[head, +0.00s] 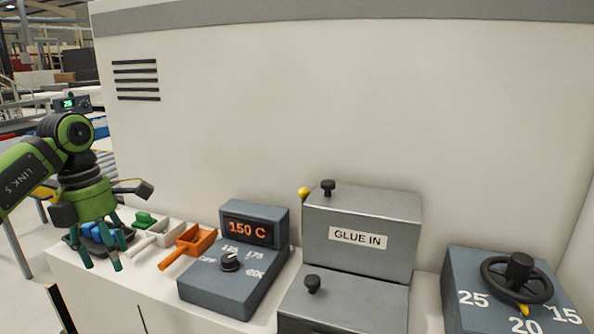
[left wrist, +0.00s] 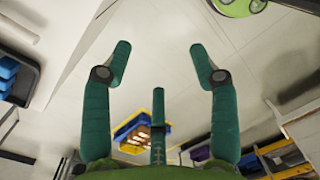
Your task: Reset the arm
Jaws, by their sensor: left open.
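My left gripper (head: 101,252) hangs from the green arm at the left of the head view, fingers pointing down. Its teal fingers are spread wide with nothing between the tips in the left wrist view (left wrist: 158,55). In the head view it overlaps a dark tray of blue pieces (head: 98,232). Such a tray (left wrist: 25,80) lies off to the left in the left wrist view, apart from the fingers. My right gripper is not in view.
On the white ledge stand an orange scoop (head: 190,243), a dial box reading 150 C (head: 222,285), a grey GLUE IN box (head: 360,235) and a handwheel box (head: 515,300). A white wall (head: 330,100) rises behind. A yellow-rimmed bin (left wrist: 130,138) shows beyond the fingers.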

